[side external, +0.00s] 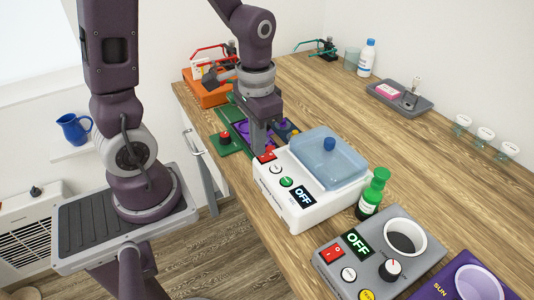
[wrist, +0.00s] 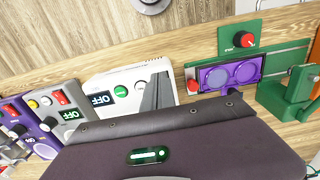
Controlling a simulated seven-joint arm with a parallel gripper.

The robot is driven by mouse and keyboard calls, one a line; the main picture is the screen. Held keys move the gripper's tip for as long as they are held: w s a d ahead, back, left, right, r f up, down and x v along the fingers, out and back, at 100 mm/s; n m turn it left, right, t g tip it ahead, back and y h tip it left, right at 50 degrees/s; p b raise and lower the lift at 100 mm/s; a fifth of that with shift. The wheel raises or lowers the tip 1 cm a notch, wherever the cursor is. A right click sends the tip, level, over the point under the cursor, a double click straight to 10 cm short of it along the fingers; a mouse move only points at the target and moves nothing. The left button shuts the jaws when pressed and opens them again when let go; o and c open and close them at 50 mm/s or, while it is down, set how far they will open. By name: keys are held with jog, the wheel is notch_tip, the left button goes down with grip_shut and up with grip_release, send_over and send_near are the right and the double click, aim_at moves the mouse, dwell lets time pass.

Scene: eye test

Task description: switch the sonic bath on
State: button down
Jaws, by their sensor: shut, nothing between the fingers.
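The sonic bath (side external: 300,205) is a white box with a clear blue lidded tank (side external: 330,158) on top. Its display (side external: 302,196) reads OFF. Its front panel has a white button (side external: 276,170), a green button (side external: 286,182) and a red switch (side external: 267,155) at the far end. My gripper (side external: 260,152) is shut and empty, pointing down at the red switch and partly covering it; I cannot tell if it touches. In the wrist view, the white panel (wrist: 98,82) shows the OFF display (wrist: 98,96), and my grey fingers (wrist: 157,96) hide the switch.
A green bottle (side external: 373,195) stands close beside the bath. A grey device (side external: 330,262), also reading OFF, and a purple device (side external: 435,291) stand nearer. Green and purple fixtures (side external: 231,140) lie beyond my gripper.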

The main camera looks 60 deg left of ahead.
aim_at(258, 162)
jog(key=shift+f, duration=0.95)
dwell(0.7)
jog(key=s+d+r+t, duration=0.2)
jog(key=s+r, duration=0.2)
jog(key=r, duration=0.3)
jog(key=s+d+r+t, duration=0.2)
jog(key=s+r, duration=0.3)
jog(key=r, duration=0.3)
jog(key=shift+d+r+t, duration=0.3)
jog(key=shift+t, duration=0.5)
